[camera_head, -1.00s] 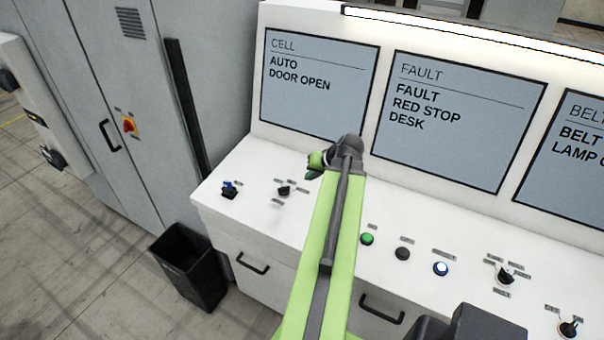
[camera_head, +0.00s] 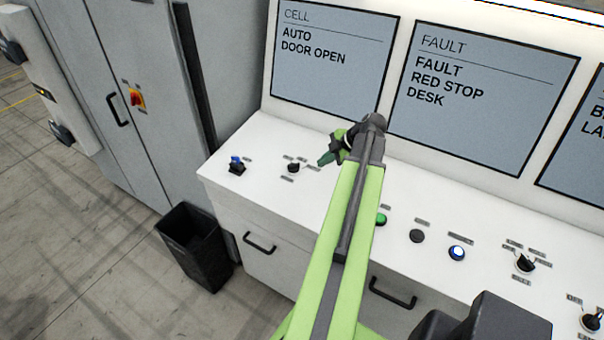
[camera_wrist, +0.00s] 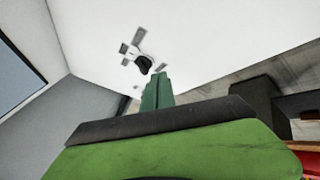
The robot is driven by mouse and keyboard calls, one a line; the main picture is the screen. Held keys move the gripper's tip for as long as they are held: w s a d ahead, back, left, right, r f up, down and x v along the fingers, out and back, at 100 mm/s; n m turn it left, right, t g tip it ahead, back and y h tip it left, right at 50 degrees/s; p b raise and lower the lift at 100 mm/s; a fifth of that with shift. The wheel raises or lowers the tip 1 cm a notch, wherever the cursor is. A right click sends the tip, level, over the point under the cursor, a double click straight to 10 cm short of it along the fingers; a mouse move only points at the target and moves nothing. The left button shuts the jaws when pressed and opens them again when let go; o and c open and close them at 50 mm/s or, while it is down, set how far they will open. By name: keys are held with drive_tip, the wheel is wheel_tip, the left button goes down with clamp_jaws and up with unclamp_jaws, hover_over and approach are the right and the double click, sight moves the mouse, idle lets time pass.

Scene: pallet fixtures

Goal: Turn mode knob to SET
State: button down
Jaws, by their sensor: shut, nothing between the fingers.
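A black rotary knob (camera_head: 293,168) with several small labels around it stands on the left part of the white desk top. Its label text is too small to read, so I cannot confirm it is the mode knob. My gripper (camera_head: 325,159), with green fingers, is just right of the knob in the head view, pointing left toward it. The fingers are shut and empty. In the wrist view the knob (camera_wrist: 145,64) shows just beyond the fingertips (camera_wrist: 157,80), with a small gap in the picture; I cannot tell its depth.
A blue-topped switch (camera_head: 236,166) sits left of the knob. Green (camera_head: 381,219), black (camera_head: 417,236) and white-blue (camera_head: 457,253) buttons lie right of my arm, with another black knob (camera_head: 524,263) beyond. Screens (camera_head: 335,60) stand behind. A black bin (camera_head: 195,246) is on the floor.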

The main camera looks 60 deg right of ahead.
sight(298, 169)
drive_tip(key=b+x, duration=0.9)
drive_tip(key=x, duration=0.2)
drive_tip(key=shift+s+f, duration=0.15)
drive_tip(key=shift+s, duration=0.1)
drive_tip(key=shift+w+d+r+p, duration=0.3)
drive_tip(key=shift+w+d+p, duration=0.1)
drive_tip(key=shift+w, duration=0.15)
drive_tip(key=shift+w+d+r+p, duration=0.25)
drive_tip(key=shift+w+d, duration=0.15)
drive_tip(key=shift+w, duration=0.2)
drive_tip(key=shift+w+d, duration=0.25)
drive_tip(key=shift+w, duration=0.25)
